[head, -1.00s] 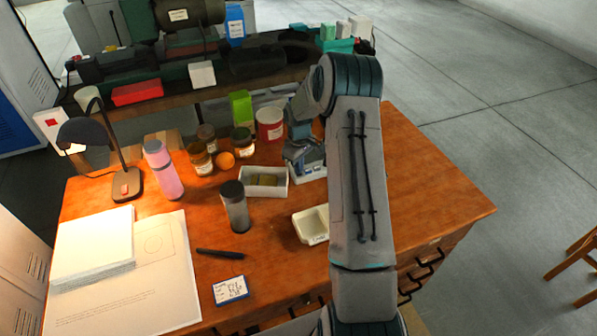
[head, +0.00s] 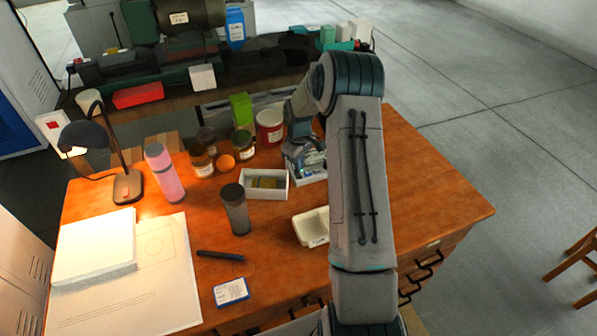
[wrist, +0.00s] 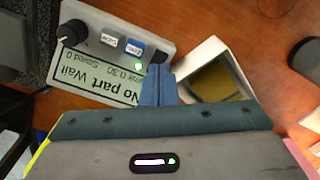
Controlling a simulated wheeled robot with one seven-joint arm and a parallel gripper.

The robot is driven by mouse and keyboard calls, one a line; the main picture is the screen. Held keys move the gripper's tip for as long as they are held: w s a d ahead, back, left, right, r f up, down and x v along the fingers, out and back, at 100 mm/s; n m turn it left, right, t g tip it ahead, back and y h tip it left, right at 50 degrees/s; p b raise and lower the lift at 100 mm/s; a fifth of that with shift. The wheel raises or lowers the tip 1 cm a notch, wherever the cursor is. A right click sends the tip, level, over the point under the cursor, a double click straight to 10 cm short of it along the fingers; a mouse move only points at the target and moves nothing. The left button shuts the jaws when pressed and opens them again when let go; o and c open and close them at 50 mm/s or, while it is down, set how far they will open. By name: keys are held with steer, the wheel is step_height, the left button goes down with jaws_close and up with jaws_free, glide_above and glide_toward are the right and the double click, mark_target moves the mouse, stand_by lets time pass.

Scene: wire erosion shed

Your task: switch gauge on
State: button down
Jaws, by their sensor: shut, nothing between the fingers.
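The gauge (wrist: 165,28) is a pale grey box in the upper left of the wrist view. It has a black knob (wrist: 72,32), a white button (wrist: 109,43) and a blue button (wrist: 134,47). A small green light (wrist: 138,66) glows by the blue button. Its display (wrist: 95,82) is lit and reads "No part Wait" and "Saved 0". In the head view the gauge (head: 313,172) is partly hidden by my arm. My gripper (wrist: 160,70) is shut and empty, its tips close beside the green light; I cannot tell if they touch the gauge.
An open white box (head: 263,184) with a yellowish block stands left of the gauge. A cream dish (head: 312,227), a dark-lidded cup (head: 235,210) and a red tin (head: 269,125) are nearby. The desk (head: 440,195) is bare to the right of my arm.

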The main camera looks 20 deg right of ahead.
steer(key=shift+r+p, duration=0.85)
steer(key=shift+r, duration=1.25)
step_height(320, 180, up, 10)
steer(key=m, duration=0.1)
glide_above(298, 176)
steer(key=s+a, duration=0.3)
steer(key=s, duration=0.1)
steer(key=s+a+r+m+t, duration=0.15)
steer(key=s+a+r, duration=0.25)
steer(key=s+r, duration=0.45)
steer(key=s+a+r+m+t, duration=0.1)
steer(key=s+a+r, duration=0.1)
steer(key=s, duration=0.8)
steer(key=s+a+r+m+t, duration=0.1)
steer(key=s+a+r+m, duration=0.1)
steer(key=s, duration=0.8)
steer(key=shift+a+r, duration=0.5)
steer(key=shift+r, duration=0.35)
steer(key=shift+s+m, duration=0.1)
steer(key=shift+m, duration=0.15)
